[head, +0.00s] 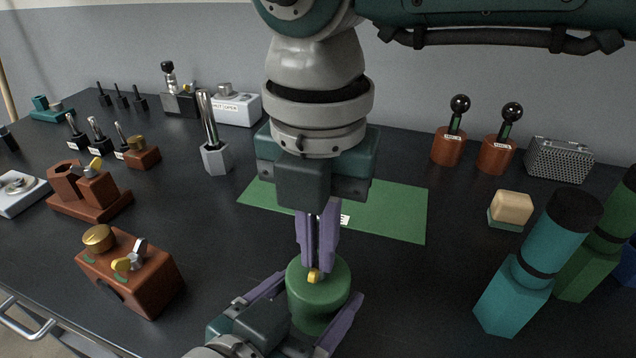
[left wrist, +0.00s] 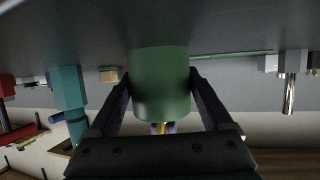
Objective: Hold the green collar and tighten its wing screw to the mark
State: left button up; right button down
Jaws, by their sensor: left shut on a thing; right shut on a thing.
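The green collar (head: 318,292) is a squat round green piece at the front middle of the dark table. My left gripper (head: 312,306) comes in from the lower left, its purple fingers shut around the collar's sides. The left wrist view shows the collar (left wrist: 162,85) between both fingers. The yellow wing screw (head: 313,276) is at the collar's top. My right gripper (head: 317,262) points down from above, its purple fingers shut on the screw. The screw also shows small in the left wrist view (left wrist: 158,128). I cannot make out the mark; the fingers cover much of the screw.
A green mat (head: 390,208) lies behind the grippers. Brown blocks with brass knobs (head: 130,275) stand at left. Teal (head: 530,270) and green cylinders stand at right, near a cream-topped block (head: 511,208). Black-knobbed tools (head: 452,140) and a grey mesh box (head: 558,160) are at back right.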

jog(key=shift+m, duration=0.3)
dwell(0.4)
jog(key=c, duration=1)
grip_release()
notch_tip(320, 180, up, 12)
